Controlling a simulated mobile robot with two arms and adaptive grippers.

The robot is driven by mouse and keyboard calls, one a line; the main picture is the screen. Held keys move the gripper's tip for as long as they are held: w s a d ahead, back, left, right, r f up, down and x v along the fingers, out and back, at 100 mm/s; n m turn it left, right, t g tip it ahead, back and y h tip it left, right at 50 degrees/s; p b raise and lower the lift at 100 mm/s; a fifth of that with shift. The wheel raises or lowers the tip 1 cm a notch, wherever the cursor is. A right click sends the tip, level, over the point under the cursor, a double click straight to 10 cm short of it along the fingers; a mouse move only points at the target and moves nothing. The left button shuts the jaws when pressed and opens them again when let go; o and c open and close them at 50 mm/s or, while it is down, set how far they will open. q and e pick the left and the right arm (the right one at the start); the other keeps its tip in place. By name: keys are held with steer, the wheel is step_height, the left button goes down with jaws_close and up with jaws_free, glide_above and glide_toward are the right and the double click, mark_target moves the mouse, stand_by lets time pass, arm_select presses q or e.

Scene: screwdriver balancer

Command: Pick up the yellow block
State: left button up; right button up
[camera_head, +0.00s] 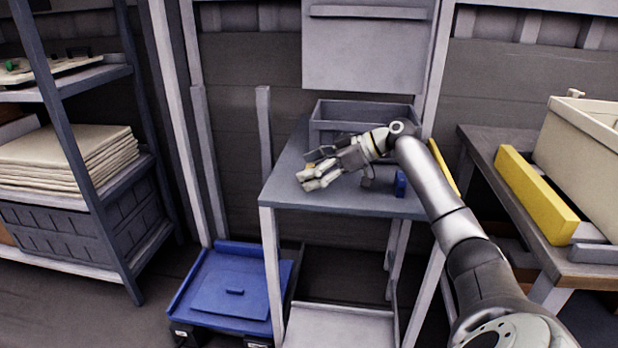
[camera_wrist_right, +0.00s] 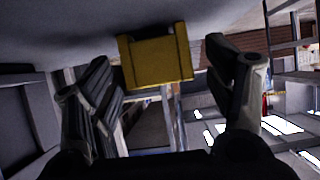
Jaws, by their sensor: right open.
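The yellow block (camera_wrist_right: 155,60) shows in the right wrist view, between the two spread fingers and toward the upper middle. Dark gaps or edges show beside it, and neither finger clearly touches it. In the head view, my right gripper (camera_head: 318,172) hangs over the left part of the small grey table (camera_head: 335,200). It mostly hides the block there; only a small yellow patch (camera_head: 310,167) shows by the fingers. The right gripper also shows in the wrist view (camera_wrist_right: 166,85), open and empty. My left gripper is not in view.
A small blue block (camera_head: 400,183) stands on the table's right side, and a grey bin (camera_head: 365,112) stands at its back. A long yellow bar (camera_head: 535,195) lies on the right bench.

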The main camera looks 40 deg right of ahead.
steer(key=shift+w+a+f, duration=0.2)
steer(key=shift+w+f, duration=0.05)
steer(key=shift+w, duration=0.05)
steer(key=c, duration=1)
steer(key=shift+o, duration=0.2)
steer(key=shift+r, duration=0.2)
